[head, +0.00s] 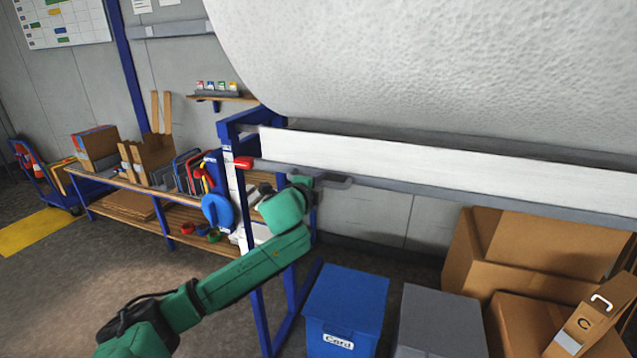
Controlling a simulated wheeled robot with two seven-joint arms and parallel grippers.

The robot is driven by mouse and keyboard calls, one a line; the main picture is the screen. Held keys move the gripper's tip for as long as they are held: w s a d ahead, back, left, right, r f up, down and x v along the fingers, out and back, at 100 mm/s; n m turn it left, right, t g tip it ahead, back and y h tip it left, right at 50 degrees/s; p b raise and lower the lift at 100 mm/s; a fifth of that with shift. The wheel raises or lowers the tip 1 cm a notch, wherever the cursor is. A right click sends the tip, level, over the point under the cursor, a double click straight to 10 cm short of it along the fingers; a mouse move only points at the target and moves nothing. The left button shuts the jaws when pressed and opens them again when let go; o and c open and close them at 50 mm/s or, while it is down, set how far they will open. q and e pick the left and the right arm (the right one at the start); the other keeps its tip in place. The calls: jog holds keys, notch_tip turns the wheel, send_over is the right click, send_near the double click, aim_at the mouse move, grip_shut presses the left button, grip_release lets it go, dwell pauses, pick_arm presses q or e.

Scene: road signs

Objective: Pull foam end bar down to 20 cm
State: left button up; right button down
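A large roll of white foam (430,60) fills the top right. Its flat white sheet (450,165) hangs a short way below it. The grey end bar (480,198) runs along the sheet's lower edge. A red marker (243,163) sits at the bar's left end, beside a white scale strip (232,185) on the blue post. My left gripper (322,181) is at the bar's left part, just under it, by a grey handle-like piece. Its fingers are small and partly hidden, so I cannot tell whether they grip. My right gripper is out of view.
Below the bar stand a blue bin (345,300) labelled Card and a grey bin (440,322). Cardboard boxes (535,255) are stacked at the right. A wooden-topped bench (140,187) with supplies stands at the left. The floor at front left is clear.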

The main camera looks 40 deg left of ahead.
pick_arm(q)
grip_shut()
dwell(1.2)
